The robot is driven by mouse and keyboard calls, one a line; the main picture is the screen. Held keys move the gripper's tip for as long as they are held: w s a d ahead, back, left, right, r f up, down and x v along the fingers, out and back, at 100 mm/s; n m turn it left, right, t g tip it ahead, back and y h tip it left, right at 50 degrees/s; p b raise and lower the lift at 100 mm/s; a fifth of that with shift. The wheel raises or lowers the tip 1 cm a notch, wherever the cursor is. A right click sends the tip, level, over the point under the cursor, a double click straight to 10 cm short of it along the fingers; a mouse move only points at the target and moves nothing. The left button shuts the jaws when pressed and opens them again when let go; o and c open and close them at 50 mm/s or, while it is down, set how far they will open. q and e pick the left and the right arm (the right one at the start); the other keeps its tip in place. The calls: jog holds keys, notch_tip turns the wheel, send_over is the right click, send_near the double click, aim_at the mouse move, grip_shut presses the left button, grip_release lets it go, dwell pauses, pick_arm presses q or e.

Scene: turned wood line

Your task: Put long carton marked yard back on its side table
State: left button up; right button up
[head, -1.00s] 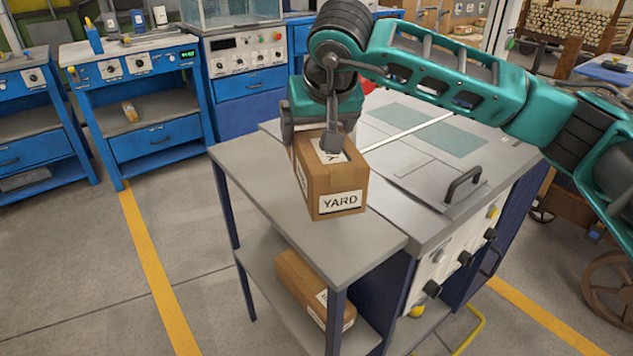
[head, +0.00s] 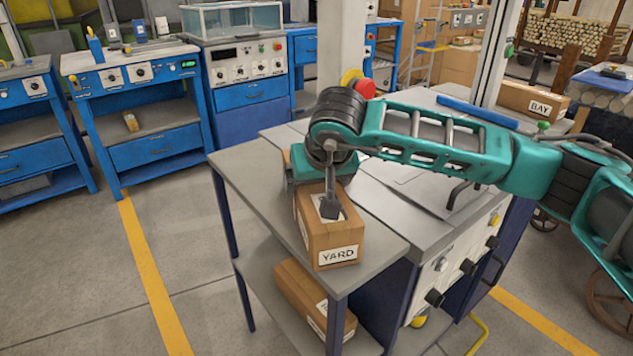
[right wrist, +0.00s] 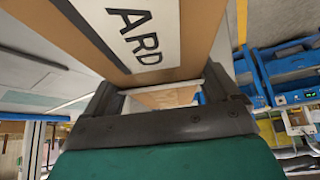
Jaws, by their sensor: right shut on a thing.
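The long brown carton marked YARD (head: 336,238) is at the side table (head: 232,172), a grey top beside the machine. My right gripper (head: 329,205) is shut on the carton from above. The carton looks level and lies over the table top near its front edge; I cannot tell for sure whether it touches. In the right wrist view the carton (right wrist: 195,30) fills the top, its label partly cut off, between the dark fingers (right wrist: 160,112). My left gripper is not in view.
Another long carton (head: 312,300) lies on the shelf under the side table. The grey machine (head: 425,210) with a handle and knobs adjoins on the right. A carton marked BAY (head: 533,103) stands behind it. Blue benches (head: 150,110) stand at the back left. The table's left part is bare.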

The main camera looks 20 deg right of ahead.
jog(key=shift+f, duration=0.15)
jog(key=o, duration=1.2)
jog(key=shift+s+r, duration=0.15)
jog(key=shift+r, duration=0.35)
jog(key=p+v, duration=0.1)
jog(key=v, duration=0.9)
jog(key=shift+s+r, duration=0.2)
jog(key=shift+r, duration=0.05)
jog(key=shift+s+r+p, duration=0.25)
jog(key=shift+r+p, duration=0.05)
